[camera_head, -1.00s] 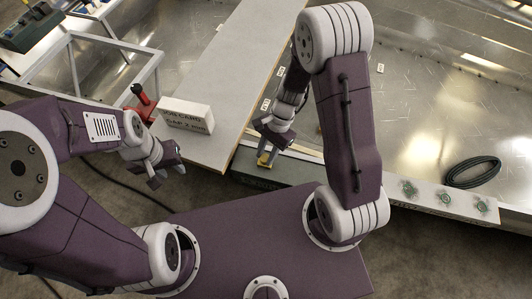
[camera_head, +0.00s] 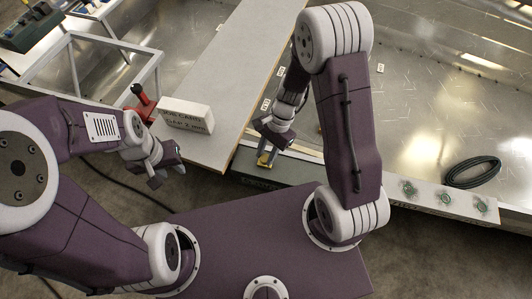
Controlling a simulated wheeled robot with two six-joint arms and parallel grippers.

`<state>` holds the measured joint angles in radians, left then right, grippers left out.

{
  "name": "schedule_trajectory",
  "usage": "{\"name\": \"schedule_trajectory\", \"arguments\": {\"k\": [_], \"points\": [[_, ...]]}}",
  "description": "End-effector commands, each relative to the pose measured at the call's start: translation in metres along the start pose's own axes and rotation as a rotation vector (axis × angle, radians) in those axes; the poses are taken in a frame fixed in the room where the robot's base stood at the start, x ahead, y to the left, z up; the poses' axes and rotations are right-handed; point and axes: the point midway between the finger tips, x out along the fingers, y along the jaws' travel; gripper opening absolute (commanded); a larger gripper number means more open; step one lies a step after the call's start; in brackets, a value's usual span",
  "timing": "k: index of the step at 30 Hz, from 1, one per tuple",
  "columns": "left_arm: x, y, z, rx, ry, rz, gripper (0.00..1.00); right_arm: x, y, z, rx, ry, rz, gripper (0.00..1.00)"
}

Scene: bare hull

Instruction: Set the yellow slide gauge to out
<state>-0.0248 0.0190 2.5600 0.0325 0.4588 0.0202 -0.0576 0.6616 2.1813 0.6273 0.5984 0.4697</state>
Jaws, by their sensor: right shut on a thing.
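The yellow slide gauge (camera_head: 264,160) shows as a small yellow piece on a dark green-grey bar (camera_head: 245,178) near the middle of the view. My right gripper (camera_head: 268,154) reaches down to it and is shut on it; the fingers hide part of the yellow piece. My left gripper (camera_head: 168,174) hangs empty to the left, above the floor, with its fingers apart.
A white job card block (camera_head: 186,115) stands on the long grey plank (camera_head: 215,80). A red-handled tool (camera_head: 144,101) is left of it. A dark coiled cable (camera_head: 472,172) and a pale strip with round green-grey fittings (camera_head: 440,197) lie at right.

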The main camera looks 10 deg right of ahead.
Motion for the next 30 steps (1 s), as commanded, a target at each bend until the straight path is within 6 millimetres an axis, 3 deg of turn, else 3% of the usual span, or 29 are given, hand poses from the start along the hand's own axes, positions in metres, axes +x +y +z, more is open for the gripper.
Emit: {"name": "schedule_trajectory", "arguments": {"k": [12, 22, 23, 24, 25, 30], "points": [[-0.028, 0.001, -0.003, 0.000, 0.000, 0.000, 0.36, 0.008, -0.055, 0.027, -0.002, 0.000, -0.002, 0.00], [-0.026, 0.001, -0.003, 0.000, 0.000, 0.000, 0.36, 0.010, -0.060, 0.028, 0.001, 0.000, -0.006, 0.00], [-0.026, 0.001, -0.003, 0.000, 0.000, 0.000, 0.36, 0.010, -0.060, 0.028, 0.001, 0.000, -0.007, 0.35], [-0.026, 0.001, -0.003, 0.000, 0.000, 0.000, 0.36, 0.010, -0.060, 0.028, 0.000, 0.000, -0.007, 0.46], [-0.026, 0.001, -0.003, 0.000, 0.000, 0.000, 0.36, 0.010, -0.059, 0.028, 0.000, 0.000, -0.006, 0.51], [-0.026, 0.001, -0.003, 0.000, 0.000, 0.000, 0.36, 0.011, -0.058, 0.027, 0.000, 0.000, -0.004, 0.51]]}}
